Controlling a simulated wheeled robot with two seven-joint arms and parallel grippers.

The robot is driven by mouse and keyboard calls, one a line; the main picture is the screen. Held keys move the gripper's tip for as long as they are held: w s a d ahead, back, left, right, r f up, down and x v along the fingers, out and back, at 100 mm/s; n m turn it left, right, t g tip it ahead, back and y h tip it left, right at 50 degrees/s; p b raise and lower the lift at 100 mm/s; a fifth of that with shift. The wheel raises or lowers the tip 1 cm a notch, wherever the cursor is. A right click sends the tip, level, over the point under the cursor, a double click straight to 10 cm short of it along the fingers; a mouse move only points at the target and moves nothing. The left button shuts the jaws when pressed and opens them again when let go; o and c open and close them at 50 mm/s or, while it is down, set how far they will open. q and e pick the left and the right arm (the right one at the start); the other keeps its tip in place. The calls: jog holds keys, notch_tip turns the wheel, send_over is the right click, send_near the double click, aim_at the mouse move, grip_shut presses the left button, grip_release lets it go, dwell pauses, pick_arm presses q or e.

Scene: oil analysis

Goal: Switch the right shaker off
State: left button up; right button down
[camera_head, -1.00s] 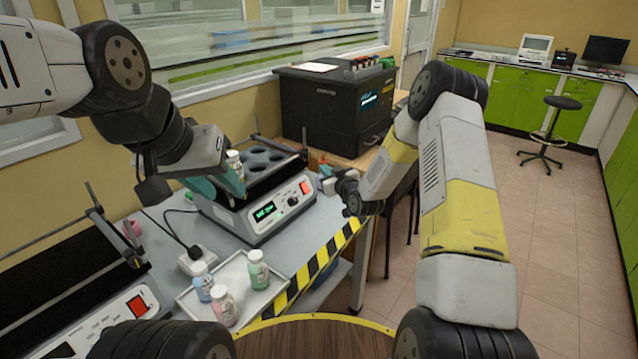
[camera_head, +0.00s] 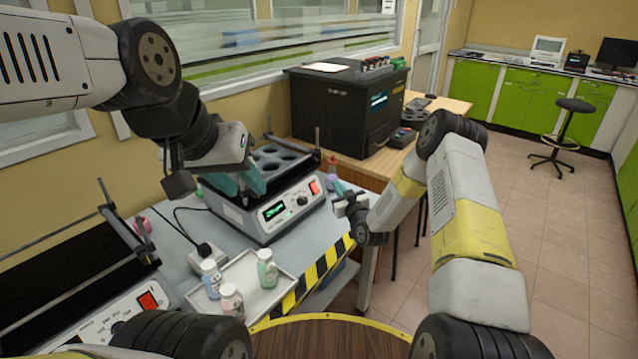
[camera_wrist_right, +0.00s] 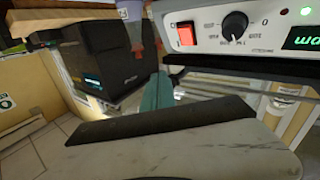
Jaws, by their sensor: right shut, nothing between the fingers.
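The right shaker (camera_head: 270,224) stands on the bench with its green display (camera_head: 274,210) lit, a black knob (camera_head: 302,201) and a red switch (camera_head: 314,187). In the right wrist view the red switch (camera_wrist_right: 186,34) and knob (camera_wrist_right: 235,23) are close and clear. My right gripper (camera_head: 340,187) is shut and empty, beside the switch end of the shaker; its teal fingers (camera_wrist_right: 155,95) show below and left of the switch, with no contact visible. My left gripper (camera_head: 238,184) has its teal fingers apart over the left part of the shaker's top and partly hides it.
A tray (camera_head: 285,285) with three capped bottles lies in front of the shaker. The left shaker (camera_head: 120,310) is at lower left. A large black machine (camera_head: 345,110) stands beyond. Striped tape marks the bench edge.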

aim_at(316, 184)
jog(key=w+a+f, duration=0.3)
jog(key=a+f, duration=0.1)
jog(key=a, duration=0.1)
jog(key=shift+w, duration=0.2)
jog(key=shift+f, duration=0.15)
dwell(1.9)
jog(key=shift+w+a+f, duration=0.15)
jog(key=shift+w+a, duration=0.05)
jog(key=shift+w, duration=0.05)
jog(key=shift+w+a+f, duration=0.1)
jog(key=shift+a+f, duration=0.05)
jog(key=shift+a, duration=0.05)
dwell(0.6)
jog(key=shift+d, duration=0.1)
jog(key=shift+s+d+r, duration=0.35)
jog(key=shift+d+r, duration=0.05)
jog(key=shift+r, duration=0.05)
dwell(0.4)
jog(key=shift+s+d+r, duration=0.6)
jog(key=shift+d+r, duration=0.1)
jog(key=shift+d, duration=0.15)
jog(key=shift+s+d+r, duration=0.6)
jog(key=shift+d+r, duration=0.1)
jog(key=shift+d, duration=0.1)
